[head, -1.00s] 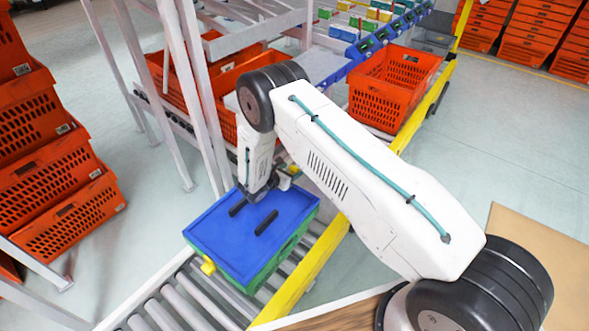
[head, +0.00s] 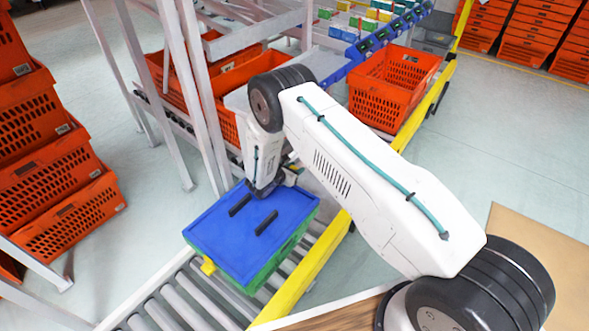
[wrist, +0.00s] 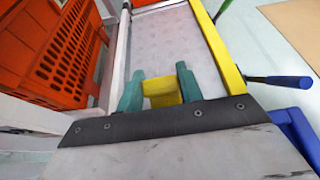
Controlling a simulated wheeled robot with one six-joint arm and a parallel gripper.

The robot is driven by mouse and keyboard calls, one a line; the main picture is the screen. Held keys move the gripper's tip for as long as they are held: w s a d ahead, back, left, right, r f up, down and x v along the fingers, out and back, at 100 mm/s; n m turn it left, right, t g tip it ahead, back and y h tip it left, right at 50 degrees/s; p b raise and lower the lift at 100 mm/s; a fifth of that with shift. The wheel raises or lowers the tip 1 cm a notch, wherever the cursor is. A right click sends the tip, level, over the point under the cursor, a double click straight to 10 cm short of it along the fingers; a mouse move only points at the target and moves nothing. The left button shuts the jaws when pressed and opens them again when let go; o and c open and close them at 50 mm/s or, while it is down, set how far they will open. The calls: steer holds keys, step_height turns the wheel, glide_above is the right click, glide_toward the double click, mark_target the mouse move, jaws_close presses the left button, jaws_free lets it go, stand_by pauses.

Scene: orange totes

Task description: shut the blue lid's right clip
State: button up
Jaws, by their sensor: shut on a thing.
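The blue lid (head: 240,247) with two black handle bars covers a green box (head: 268,272) on the roller conveyor. A yellow clip (head: 208,266) shows at its near left side. My gripper is at the lid's far end in the head view, its fingertips largely hidden by my wrist. In the wrist view my gripper (wrist: 160,90) has its two teal fingers closed around a yellow piece (wrist: 162,93), which looks like the clip at the far end. Whether that clip is up or down I cannot tell.
Yellow rail (head: 318,266) and rollers (head: 172,305) flank the box. Metal posts (head: 200,100) stand behind it to the left. Orange totes (head: 385,88) stand further along the line, and stacked ones (head: 60,190) at left. The wrist view also shows a blue-handled rod (wrist: 278,82).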

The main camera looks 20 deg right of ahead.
steer(key=shift+w+d+f+g+y, duration=0.2)
steer(key=shift+g+y, duration=0.15)
steer(key=shift+y, duration=0.15)
steer(key=shift+w+d+f+g+y, duration=0.1)
steer(key=shift+d+g+y, duration=0.1)
steer(key=shift+g+y, duration=0.25)
steer(key=shift+w+d+f+g+y, duration=0.15)
steer(key=shift+f+g+y, duration=0.2)
steer(key=shift+y, duration=0.3)
steer(key=shift+w+d+f+g+y, duration=0.1)
steer(key=shift+d+f+g+y, duration=0.1)
steer(key=shift+g+y, duration=0.3)
steer(key=f+g+y, duration=0.1)
steer(key=g+y, duration=0.1)
steer(key=y, duration=0.1)
steer(key=shift+w+d+f+y, duration=0.15)
steer(key=shift+f+y, duration=0.15)
steer(key=shift+f, duration=0.1)
step_height(320, 180, down, 5)
steer(key=s+a+g+y, duration=0.1)
steer(key=a+g+y, duration=0.1)
steer(key=g+y, duration=0.6)
steer(key=shift+s+f+y, duration=0.15)
steer(key=shift+s+y, duration=0.25)
steer(key=shift+y, duration=1.1)
steer(key=shift+a+g, duration=0.15)
steer(key=shift+g, duration=0.1)
